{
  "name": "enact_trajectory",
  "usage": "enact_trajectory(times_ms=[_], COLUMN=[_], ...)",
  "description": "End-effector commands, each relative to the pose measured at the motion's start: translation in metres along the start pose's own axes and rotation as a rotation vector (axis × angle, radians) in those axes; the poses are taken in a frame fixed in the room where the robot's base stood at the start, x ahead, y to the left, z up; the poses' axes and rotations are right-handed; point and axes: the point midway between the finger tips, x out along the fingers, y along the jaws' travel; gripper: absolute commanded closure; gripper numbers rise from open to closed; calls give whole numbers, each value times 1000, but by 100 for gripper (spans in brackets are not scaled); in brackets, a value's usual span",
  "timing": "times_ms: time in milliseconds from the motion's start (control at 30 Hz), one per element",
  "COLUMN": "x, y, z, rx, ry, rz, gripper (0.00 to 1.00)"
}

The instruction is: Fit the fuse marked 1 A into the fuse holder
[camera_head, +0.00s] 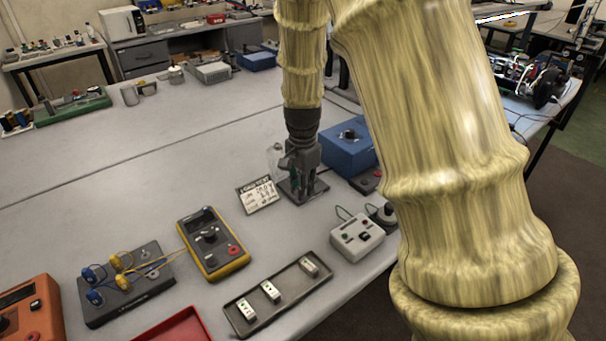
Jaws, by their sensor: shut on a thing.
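My gripper (300,185) points straight down at the back middle of the bench. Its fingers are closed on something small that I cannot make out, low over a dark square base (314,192). The base looks like the fuse holder, with a clear piece (276,154) standing at its back left. The fingers hide the middle of the base, so I cannot tell whether the held thing touches it. A dark tray (288,293) at the front holds three small white blocks, at its near end (246,309), middle (270,291) and far end (310,267). No rating is readable on them.
A handwritten card (258,196) stands left of the base, and a blue box (346,150) is close behind it on the right. A yellow multimeter (211,242), a white switch box (357,238) and a wired terminal block (127,284) stand nearer. The bench's left middle is clear.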

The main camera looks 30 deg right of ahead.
Motion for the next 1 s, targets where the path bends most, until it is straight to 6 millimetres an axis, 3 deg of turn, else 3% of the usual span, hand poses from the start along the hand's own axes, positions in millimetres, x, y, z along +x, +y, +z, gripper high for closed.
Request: enact_trajectory(times_ms=[400,733,1000], x=[5,8,37], y=[-62,-77,-76], z=[-48,-60,-59], rx=[-1,-1,-1], ry=[1,0,0], rz=[-1,0,1], gripper=[100,100,100])
